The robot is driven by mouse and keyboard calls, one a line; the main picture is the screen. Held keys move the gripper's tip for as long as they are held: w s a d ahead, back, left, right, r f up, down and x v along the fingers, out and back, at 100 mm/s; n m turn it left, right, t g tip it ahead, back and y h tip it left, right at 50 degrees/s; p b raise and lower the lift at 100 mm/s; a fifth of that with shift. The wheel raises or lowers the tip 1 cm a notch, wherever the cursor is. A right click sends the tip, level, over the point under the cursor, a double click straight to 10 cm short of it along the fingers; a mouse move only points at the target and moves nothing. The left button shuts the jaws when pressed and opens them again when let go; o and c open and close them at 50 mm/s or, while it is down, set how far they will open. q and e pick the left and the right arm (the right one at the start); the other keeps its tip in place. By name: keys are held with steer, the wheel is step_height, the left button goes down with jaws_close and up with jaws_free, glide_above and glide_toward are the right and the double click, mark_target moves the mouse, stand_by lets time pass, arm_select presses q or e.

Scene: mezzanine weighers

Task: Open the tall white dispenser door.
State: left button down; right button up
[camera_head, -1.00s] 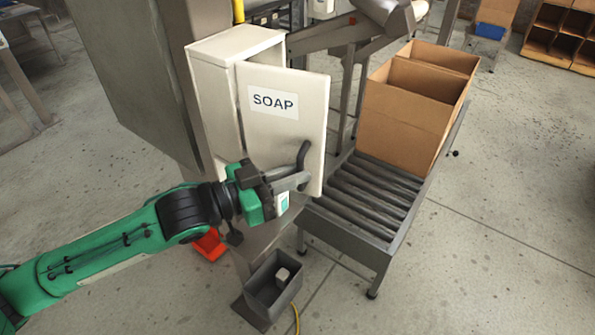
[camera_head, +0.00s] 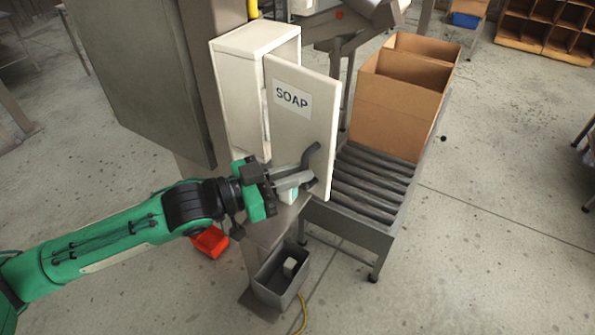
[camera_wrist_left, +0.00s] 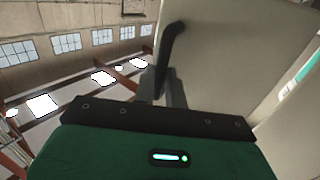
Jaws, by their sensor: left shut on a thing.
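The tall white dispenser (camera_head: 236,105) is fixed to a post in the head view. Its door (camera_head: 305,138), labelled SOAP, stands partly open, swung out to the right of the cabinet. Part of the pale cabinet inside shows behind the door edge. A dark curved handle (camera_head: 311,155) is low on the door. My left gripper (camera_head: 304,180) is shut on the handle's lower end. In the left wrist view the handle (camera_wrist_left: 168,50) rises from my fingers against the pale door (camera_wrist_left: 225,55). My right gripper is not seen.
A roller conveyor (camera_head: 365,187) with open cardboard boxes (camera_head: 400,105) stands right of the door. A grey bin (camera_head: 278,283) and a red container (camera_head: 210,241) are below. A large grey panel (camera_head: 140,80) hangs left of the dispenser.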

arm_select(q)
steer(key=shift+w+a+r, duration=0.2)
steer(key=shift+w+a, duration=0.05)
steer(key=shift+a, duration=0.1)
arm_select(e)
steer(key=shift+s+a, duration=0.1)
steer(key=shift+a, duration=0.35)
arm_select(q)
steer(key=c, duration=1.5)
jaws_free()
steer(key=shift+a, duration=0.1)
steer(key=shift+c, duration=0.2)
steer(key=shift+o, duration=0.4)
steer(key=shift+w+a+f, duration=0.2)
steer(key=shift+w+a, duration=0.05)
steer(key=shift+s+d, duration=0.2)
